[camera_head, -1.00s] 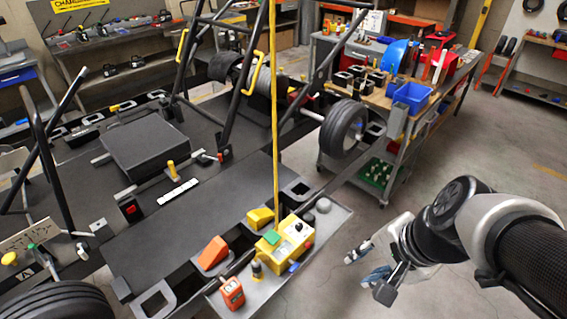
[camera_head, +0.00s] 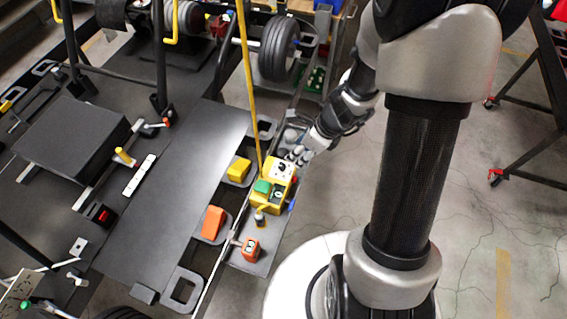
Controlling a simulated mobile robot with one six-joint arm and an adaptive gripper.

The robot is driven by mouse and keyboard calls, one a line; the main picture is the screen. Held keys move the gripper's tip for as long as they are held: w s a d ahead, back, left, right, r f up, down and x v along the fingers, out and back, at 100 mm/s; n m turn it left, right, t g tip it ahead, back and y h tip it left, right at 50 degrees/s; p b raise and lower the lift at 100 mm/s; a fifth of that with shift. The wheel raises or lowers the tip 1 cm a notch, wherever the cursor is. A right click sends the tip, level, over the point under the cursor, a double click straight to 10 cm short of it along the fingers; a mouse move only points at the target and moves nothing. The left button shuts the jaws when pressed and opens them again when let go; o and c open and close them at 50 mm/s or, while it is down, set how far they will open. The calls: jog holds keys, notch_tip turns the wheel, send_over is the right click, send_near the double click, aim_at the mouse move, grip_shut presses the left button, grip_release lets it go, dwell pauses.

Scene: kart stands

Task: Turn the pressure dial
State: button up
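A yellow control box (camera_head: 266,197) sits on the grey side tray along the kart stand's right edge. Its far end has a white face with a small dark knob, which looks like the pressure dial (camera_head: 282,169). A green block (camera_head: 262,187) is on the box's left side. My gripper (camera_head: 299,154) is at the far right corner of the box, with its fingertips close to the dial. I cannot tell whether they touch it. The fingers are too small to show whether they are open or shut.
A yellow upright pole (camera_head: 247,84) rises just left of the box. An orange wedge (camera_head: 212,222), a yellow block (camera_head: 239,169) and an orange-red meter (camera_head: 251,249) are nearby. A wheel (camera_head: 279,48) stands beyond my gripper. The floor on the right is mostly clear.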

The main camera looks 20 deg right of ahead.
aim_at(283, 166)
jog(key=b+x, duration=0.5)
jog(key=x, duration=0.7)
jog(key=shift+w+a, duration=0.1)
grip_shut()
